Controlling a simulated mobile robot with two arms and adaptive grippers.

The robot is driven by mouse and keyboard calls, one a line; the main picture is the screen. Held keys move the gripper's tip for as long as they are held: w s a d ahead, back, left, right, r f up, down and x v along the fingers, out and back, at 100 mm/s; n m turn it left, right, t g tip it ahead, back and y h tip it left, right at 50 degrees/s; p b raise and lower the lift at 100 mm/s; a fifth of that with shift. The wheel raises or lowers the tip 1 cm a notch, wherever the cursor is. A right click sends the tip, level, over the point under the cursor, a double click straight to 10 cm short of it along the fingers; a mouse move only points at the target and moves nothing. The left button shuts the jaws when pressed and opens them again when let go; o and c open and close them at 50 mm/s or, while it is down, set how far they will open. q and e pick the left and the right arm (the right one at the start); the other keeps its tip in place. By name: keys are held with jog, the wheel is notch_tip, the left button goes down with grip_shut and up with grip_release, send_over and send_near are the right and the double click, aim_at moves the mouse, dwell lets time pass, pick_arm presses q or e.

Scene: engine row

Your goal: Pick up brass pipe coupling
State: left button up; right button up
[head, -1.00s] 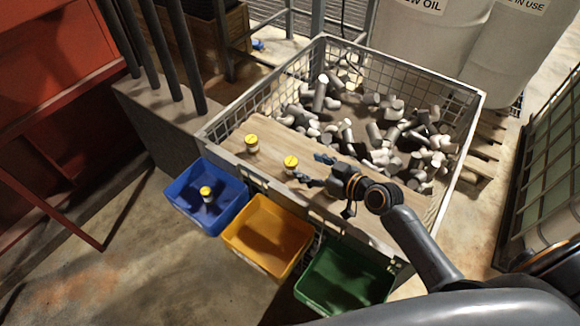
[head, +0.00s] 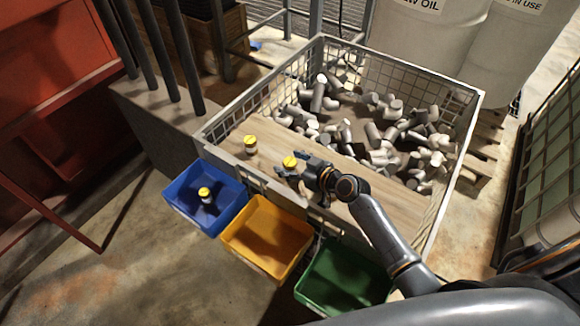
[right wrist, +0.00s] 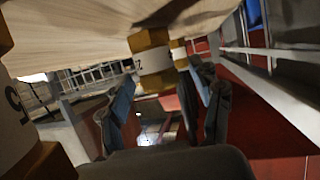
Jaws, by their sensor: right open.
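Several yellow-and-white banded cylinders look like the brass couplings. One coupling (head: 290,162) stands upright on the wooden board, right at the right gripper's fingers. Another coupling (head: 250,144) stands farther left on the board. A third coupling (head: 204,194) is in the blue bin. My right gripper (head: 294,169) is open, with its fingers around or just beside the nearest coupling. In the right wrist view a coupling (right wrist: 153,62) shows between and beyond the open fingers (right wrist: 165,90), with another behind it. A large one (right wrist: 12,115) is cut off at the left edge. My left gripper is out of view.
The board (head: 272,130) lies across the front of a wire-mesh crate (head: 462,130) heaped with grey pipe pieces (head: 375,130). A blue bin (head: 180,200), an empty yellow bin (head: 262,232) and a green bin (head: 345,278) line its front. White drums stand behind.

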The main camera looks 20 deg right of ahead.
grip_shut()
